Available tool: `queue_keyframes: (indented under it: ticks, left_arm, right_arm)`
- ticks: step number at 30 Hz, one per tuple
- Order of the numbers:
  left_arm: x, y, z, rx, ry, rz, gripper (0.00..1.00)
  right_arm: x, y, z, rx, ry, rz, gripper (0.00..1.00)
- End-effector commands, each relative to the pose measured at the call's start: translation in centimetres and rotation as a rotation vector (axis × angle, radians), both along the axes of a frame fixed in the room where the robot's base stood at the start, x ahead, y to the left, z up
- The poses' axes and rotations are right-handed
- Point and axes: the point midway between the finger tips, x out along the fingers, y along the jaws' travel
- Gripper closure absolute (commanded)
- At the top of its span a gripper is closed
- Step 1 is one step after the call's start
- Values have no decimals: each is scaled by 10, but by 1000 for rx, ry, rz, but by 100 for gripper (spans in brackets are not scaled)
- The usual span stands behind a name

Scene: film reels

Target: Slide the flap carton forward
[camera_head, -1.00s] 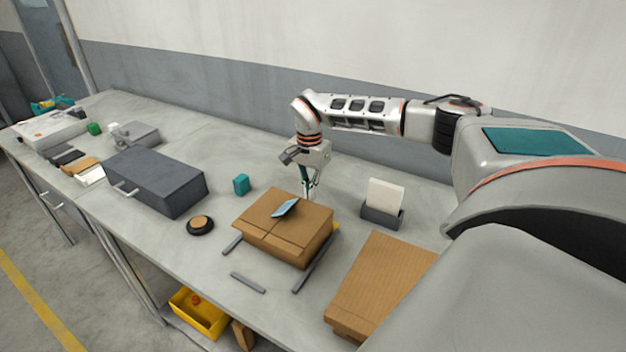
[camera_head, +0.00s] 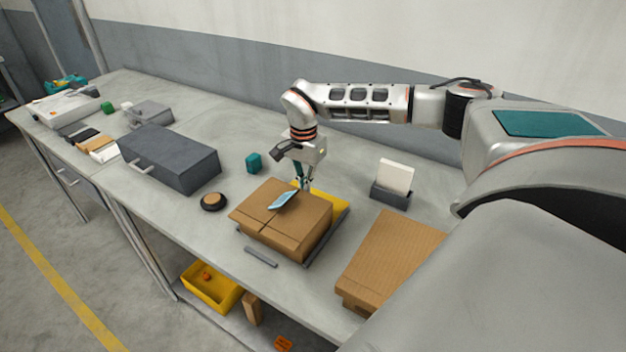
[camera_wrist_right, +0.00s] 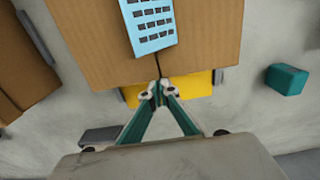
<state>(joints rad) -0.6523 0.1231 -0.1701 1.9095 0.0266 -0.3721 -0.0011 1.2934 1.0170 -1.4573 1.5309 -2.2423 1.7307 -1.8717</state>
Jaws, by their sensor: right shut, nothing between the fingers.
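The brown flap carton (camera_head: 290,232) lies closed on the bench in the head view, with a blue printed slip (camera_head: 283,200) on top. A yellow patch (camera_head: 340,204) shows on the bench behind it. My right gripper (camera_head: 306,187) is shut and empty, pointing down at the carton's far side. In the right wrist view its fingertips (camera_wrist_right: 157,92) are together at the edge of the carton (camera_wrist_right: 95,50), over the yellow patch (camera_wrist_right: 198,86); contact is likely but not clear. My left gripper is not in view.
Grey rails (camera_head: 328,237) flank the carton, and a grey bar (camera_head: 260,256) lies in front of it. A larger cardboard piece (camera_head: 392,256) and a card holder (camera_head: 390,195) are on the right. A round dark puck (camera_head: 213,201), teal block (camera_head: 253,162) and grey drawer box (camera_head: 170,157) are on the left.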

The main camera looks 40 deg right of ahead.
Motion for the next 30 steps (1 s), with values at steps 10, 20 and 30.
queue_keyframes:
  ticks: [10,20,30]
  left_arm:
    - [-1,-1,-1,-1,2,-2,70]
    - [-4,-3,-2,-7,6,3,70]
    - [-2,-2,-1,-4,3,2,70]
  right_arm:
    - [-10,32,0,-1,0,-3,100]
    - [-9,32,3,-1,-1,-3,100]
    - [-8,32,60,-1,-6,-3,100]
